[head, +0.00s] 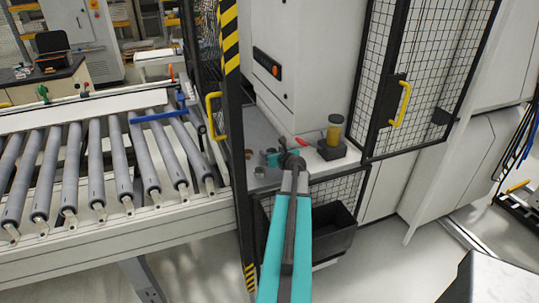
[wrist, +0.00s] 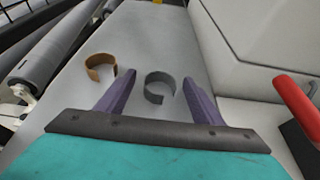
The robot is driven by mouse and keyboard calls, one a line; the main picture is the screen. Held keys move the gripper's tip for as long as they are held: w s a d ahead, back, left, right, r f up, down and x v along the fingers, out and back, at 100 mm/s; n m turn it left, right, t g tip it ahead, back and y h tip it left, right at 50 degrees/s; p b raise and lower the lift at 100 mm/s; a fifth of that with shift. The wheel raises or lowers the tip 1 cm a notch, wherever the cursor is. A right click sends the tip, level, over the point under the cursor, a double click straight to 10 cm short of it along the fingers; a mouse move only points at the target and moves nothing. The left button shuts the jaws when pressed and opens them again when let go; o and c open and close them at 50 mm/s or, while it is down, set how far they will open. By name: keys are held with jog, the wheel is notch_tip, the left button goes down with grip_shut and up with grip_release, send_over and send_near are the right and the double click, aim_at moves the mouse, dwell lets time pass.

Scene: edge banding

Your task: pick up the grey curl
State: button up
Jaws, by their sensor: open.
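The grey curl (wrist: 159,87) is a small open ring standing on the light grey ledge in the wrist view. My gripper is open and empty. In the head view my gripper (head: 274,157) is over the ledge beside the machine, at the end of the teal arm. A small grey ring-like shape (head: 259,172) lies left of it there.
A brown curl (wrist: 101,66) stands left of the grey one. A light machine wall (wrist: 240,40) rises on the right, with a red handle (wrist: 296,102) near it. The roller conveyor (head: 110,165) and a yellow-black striped post (head: 231,50) are to the left.

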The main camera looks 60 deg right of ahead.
jog(key=c, duration=1.1)
jog(key=shift+r, duration=0.1)
jog(key=shift+r+b, duration=0.35)
jog(key=shift+r, duration=0.7)
jog(key=s+a+b, duration=0.1)
jog(key=s, duration=0.3)
jog(key=s+a+r+b, duration=0.1)
jog(key=s+a+b, duration=0.1)
jog(key=s, duration=0.2)
jog(key=s+a+r+b, duration=0.1)
jog(key=s+a, duration=0.1)
jog(key=s, duration=0.2)
jog(key=shift+s+a+r, duration=0.15)
jog(key=shift+a+r, duration=0.05)
jog(key=shift+r+p, duration=0.2)
jog(key=shift+p, duration=0.55)
jog(key=s+p, duration=0.1)
jog(key=p, duration=0.3)
jog(key=shift+a+r, duration=0.1)
jog(key=s+p, duration=0.1)
jog(key=p, duration=0.4)
jog(key=shift+a, duration=0.3)
